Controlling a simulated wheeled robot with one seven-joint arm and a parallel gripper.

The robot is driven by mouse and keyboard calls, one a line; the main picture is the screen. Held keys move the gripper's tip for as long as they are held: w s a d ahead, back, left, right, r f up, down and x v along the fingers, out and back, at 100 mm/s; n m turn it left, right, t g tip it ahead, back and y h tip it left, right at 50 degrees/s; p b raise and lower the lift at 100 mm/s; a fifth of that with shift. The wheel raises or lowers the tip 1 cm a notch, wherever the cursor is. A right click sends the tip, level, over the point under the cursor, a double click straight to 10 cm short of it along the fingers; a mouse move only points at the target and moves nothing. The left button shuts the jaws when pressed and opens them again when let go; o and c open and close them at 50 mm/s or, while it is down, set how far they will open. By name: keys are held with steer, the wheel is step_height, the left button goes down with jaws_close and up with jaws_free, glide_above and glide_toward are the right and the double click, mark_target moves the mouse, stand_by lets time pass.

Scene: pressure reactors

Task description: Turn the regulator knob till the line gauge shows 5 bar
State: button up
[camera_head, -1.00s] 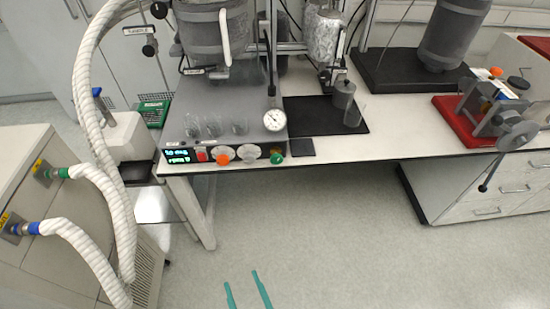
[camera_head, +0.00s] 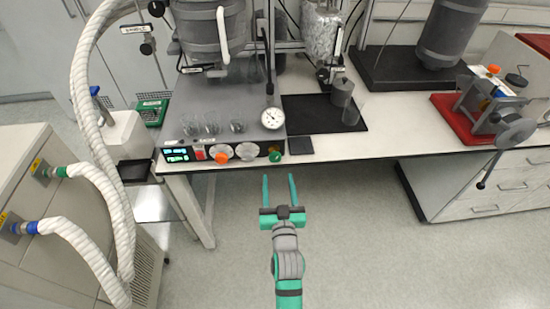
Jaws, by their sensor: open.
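A round white dial gauge (camera_head: 272,118) stands on the left part of the bench near its front edge. Its reading is too small to make out. A green knob (camera_head: 275,157) sits at the right end of the dark front panel, below the gauge. An orange knob (camera_head: 221,158) sits further left on the same panel. I cannot tell from labels which knob is the regulator. My gripper (camera_head: 279,178) is open and empty, fingers pointing towards the bench. In the picture it is just below the green knob, apart from it.
The panel (camera_head: 262,153) also carries a lit display (camera_head: 176,155) and a red switch (camera_head: 200,153). Several glass beakers (camera_head: 212,124) stand behind it. A grey reactor vessel (camera_head: 212,35) rises at the back. White hoses (camera_head: 92,180) run at left. Floor before the bench is clear.

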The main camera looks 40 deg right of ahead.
mark_target(275, 160)
steer(key=x, duration=1)
steer(key=shift+w, duration=0.25)
steer(key=shift+c, duration=0.7)
steer(key=c, duration=0.9)
